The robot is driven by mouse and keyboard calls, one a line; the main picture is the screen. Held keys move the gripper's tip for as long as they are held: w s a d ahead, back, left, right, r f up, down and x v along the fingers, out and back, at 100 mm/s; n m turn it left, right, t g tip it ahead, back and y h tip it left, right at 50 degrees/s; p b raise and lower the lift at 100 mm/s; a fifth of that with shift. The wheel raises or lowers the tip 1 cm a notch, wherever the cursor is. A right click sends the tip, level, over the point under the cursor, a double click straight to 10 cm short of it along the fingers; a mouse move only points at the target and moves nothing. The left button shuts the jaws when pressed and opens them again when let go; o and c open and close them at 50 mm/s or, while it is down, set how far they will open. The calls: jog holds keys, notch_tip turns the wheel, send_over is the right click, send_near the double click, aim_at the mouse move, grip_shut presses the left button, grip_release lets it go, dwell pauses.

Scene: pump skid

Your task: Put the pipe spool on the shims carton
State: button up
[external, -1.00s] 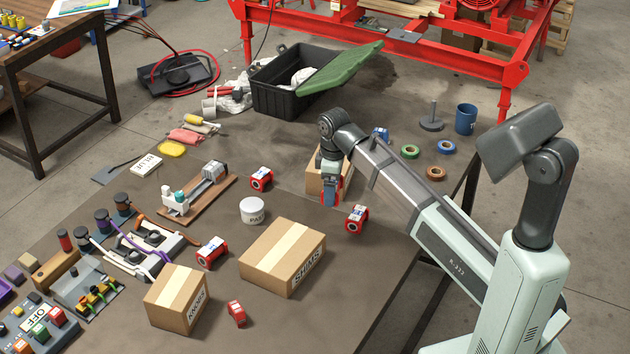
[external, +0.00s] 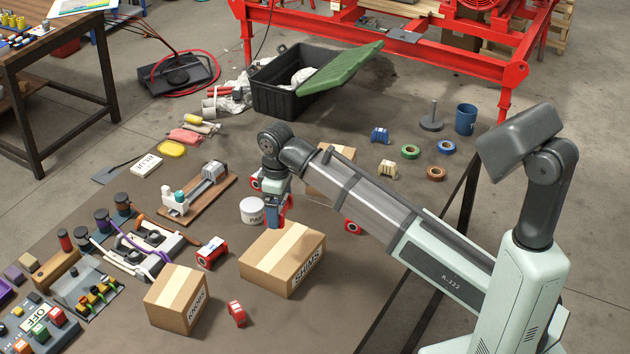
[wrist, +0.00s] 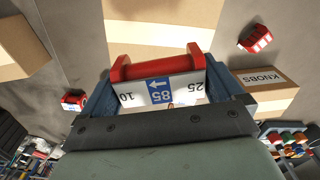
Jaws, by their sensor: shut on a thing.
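My gripper (external: 277,215) is shut on the pipe spool (wrist: 160,68), a red piece with a white and blue label reading 10, 85 and 25. The jaws grip it at both ends in the wrist view. The shims carton (external: 283,262) is a closed brown box with pale tape, standing on the table. In the external view my gripper hangs near the carton's far edge, and the gap below the spool cannot be judged. In the wrist view a brown carton top (wrist: 165,10) lies just beyond the spool.
The knobs carton (external: 178,300) stands to the front left of the shims carton. A white tub (external: 252,210) stands close behind it. Similar red pieces lie nearby, one at the front (external: 236,313) and one to the left (external: 212,252). Another carton (external: 335,180) is partly behind my arm.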

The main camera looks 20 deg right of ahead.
aim_at(282, 247)
jog(key=shift+s+d+m, duration=0.15)
jog(key=shift+d+m, duration=0.05)
jog(key=shift+m, duration=1)
jog(key=shift+f+m, duration=0.15)
jog(key=shift+m, duration=0.15)
jog(key=shift+f, duration=4.85)
jog(key=shift+f, duration=0.2)
jog(key=o, duration=0.9)
jog(key=shift+c, duration=0.2)
jog(key=shift+r, duration=0.1)
notch_tip(282, 247, up, 12)
jog(key=shift+r, duration=0.15)
